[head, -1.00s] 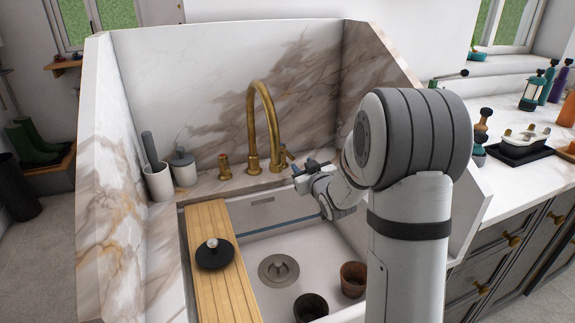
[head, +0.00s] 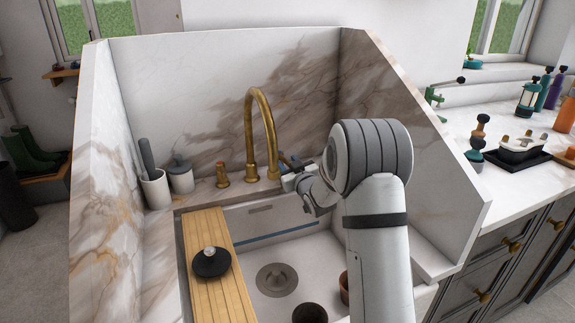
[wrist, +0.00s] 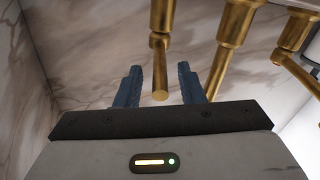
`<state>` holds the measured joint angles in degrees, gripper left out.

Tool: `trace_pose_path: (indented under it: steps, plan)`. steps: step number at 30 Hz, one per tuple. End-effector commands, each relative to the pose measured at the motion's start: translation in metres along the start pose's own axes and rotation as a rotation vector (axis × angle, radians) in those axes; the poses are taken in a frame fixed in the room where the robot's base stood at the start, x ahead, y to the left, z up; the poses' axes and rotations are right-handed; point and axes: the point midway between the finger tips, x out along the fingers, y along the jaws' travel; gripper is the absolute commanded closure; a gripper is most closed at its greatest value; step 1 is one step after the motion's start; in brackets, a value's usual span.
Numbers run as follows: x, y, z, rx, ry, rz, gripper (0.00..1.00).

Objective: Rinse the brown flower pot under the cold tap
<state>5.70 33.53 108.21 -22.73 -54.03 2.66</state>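The brass tap (head: 272,130) arches over the white sink. A brass handle reaches out at its right, and its rod (wrist: 160,70) also shows in the wrist view. My gripper (head: 290,176) is at this handle. In the wrist view my gripper (wrist: 158,85) has its two blue fingers apart, with the rod's end between them and a gap on each side. The brown flower pot (head: 344,288) stands in the sink, mostly hidden by my arm. A dark pot (head: 310,313) is nearer, cut by the frame's lower edge. No water shows.
A wooden board (head: 205,245) spans the sink's left side, with a black round lid-like thing (head: 211,262) on it. A second brass handle (head: 222,174) stands left of the spout. A white cup (head: 156,190) and a lidded jar (head: 181,177) stand back left. Marble walls enclose the sink.

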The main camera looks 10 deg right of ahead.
Motion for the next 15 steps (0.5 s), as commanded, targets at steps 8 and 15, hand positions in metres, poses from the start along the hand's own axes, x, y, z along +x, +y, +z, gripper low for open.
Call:
trace_pose_path:
  steps: [8,15]
  plan:
    - [-0.0001,-0.0006,0.0001,0.0,-0.001,-0.001,0.73]
    - [-0.0001,-0.001,0.0001,0.0,-0.001,-0.001,0.93]
